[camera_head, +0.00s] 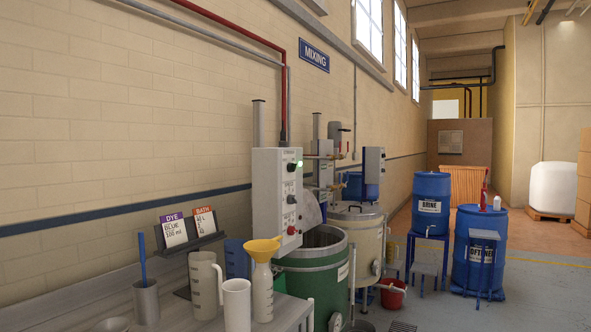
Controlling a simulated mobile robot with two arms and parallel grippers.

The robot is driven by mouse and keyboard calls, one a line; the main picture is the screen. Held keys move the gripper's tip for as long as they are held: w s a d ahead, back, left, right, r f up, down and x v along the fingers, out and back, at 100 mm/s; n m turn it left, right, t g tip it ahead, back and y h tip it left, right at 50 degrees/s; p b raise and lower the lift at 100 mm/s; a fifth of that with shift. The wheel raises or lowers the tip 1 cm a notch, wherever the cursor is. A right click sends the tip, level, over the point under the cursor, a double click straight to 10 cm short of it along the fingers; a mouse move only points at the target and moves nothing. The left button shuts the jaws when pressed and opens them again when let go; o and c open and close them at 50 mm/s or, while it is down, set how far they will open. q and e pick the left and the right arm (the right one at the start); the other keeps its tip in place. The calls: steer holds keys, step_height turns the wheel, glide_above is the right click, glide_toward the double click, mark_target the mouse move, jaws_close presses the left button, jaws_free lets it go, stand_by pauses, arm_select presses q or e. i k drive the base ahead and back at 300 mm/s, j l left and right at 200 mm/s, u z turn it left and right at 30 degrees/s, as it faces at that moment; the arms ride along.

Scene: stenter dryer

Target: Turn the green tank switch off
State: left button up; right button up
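The green tank (318,281) stands just right of the bench, open at the top, in the middle of the view. A grey control box (266,192) stands above its left side. The knob's exact pointing direction is too small to tell. Neither of my grippers is in view.
A bench (60,293) fills the lower left, with a white pitcher (237,305), a yellow funnel (262,249) in a bottle and DYE and BATH cards. A cream tank (363,240) stands behind the green one. Blue drums (429,206) stand right.

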mark_target(291, 167)
steer(key=i+l, duration=0.3)
steer(key=i, duration=0.15)
steer(key=i+l+z, duration=0.1)
steer(key=i+l, duration=0.2)
steer(key=i, duration=0.15)
steer(key=i+l, duration=0.25)
steer(key=i, duration=0.25)
steer(key=l+z, duration=0.05)
